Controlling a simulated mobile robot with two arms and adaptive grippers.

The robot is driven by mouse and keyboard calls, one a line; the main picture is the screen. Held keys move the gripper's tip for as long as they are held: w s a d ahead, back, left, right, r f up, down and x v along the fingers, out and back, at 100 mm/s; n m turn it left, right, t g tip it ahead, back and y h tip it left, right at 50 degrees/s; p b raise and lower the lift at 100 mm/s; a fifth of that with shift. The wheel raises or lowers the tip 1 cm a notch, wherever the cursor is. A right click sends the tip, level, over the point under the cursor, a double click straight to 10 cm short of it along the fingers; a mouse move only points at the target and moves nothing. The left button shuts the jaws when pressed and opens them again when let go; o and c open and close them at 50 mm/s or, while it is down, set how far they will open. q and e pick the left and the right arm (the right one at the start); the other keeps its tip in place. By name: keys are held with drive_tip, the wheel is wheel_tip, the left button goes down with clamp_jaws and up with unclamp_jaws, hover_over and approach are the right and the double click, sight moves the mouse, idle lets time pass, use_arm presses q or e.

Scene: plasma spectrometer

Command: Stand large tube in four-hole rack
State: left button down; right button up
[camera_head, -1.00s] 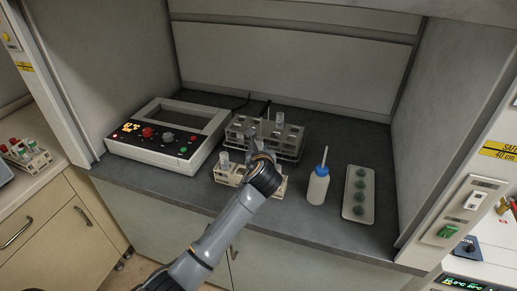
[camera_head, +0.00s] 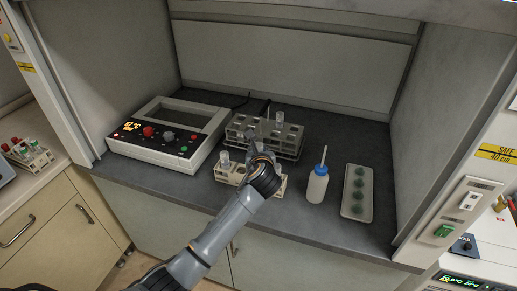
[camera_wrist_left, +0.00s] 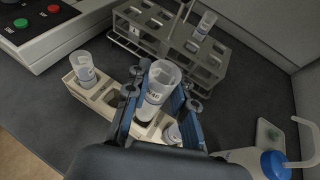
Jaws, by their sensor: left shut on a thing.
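My left gripper (camera_head: 257,157) is shut on a clear large tube (camera_wrist_left: 159,86) with a printed label. The tube is held near upright over the middle of the beige four-hole rack (camera_wrist_left: 101,98), which also shows in the head view (camera_head: 222,178). The gripper hides part of the rack, and I cannot tell whether the tube's lower end is inside a hole. Another tube (camera_wrist_left: 83,67) stands in the rack's left end. My right gripper is not in view.
A grey metal rack (camera_head: 291,150) with tubes stands just behind. A heater unit (camera_head: 153,152) with knobs is at left. A blue-capped bottle (camera_head: 317,186) and a tray (camera_head: 357,212) with green items are at right. Bare counter lies between rack and bottle.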

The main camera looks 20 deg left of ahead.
use_arm(q)
drive_tip(key=shift+f, duration=0.15)
idle(0.5)
drive_tip(key=shift+f, duration=0.8)
drive_tip(key=shift+f+b, duration=0.35)
drive_tip(key=shift+f, duration=0.75)
drive_tip(key=shift+f, duration=0.15)
drive_tip(key=shift+f+b, duration=0.5)
drive_tip(key=shift+f, duration=0.55)
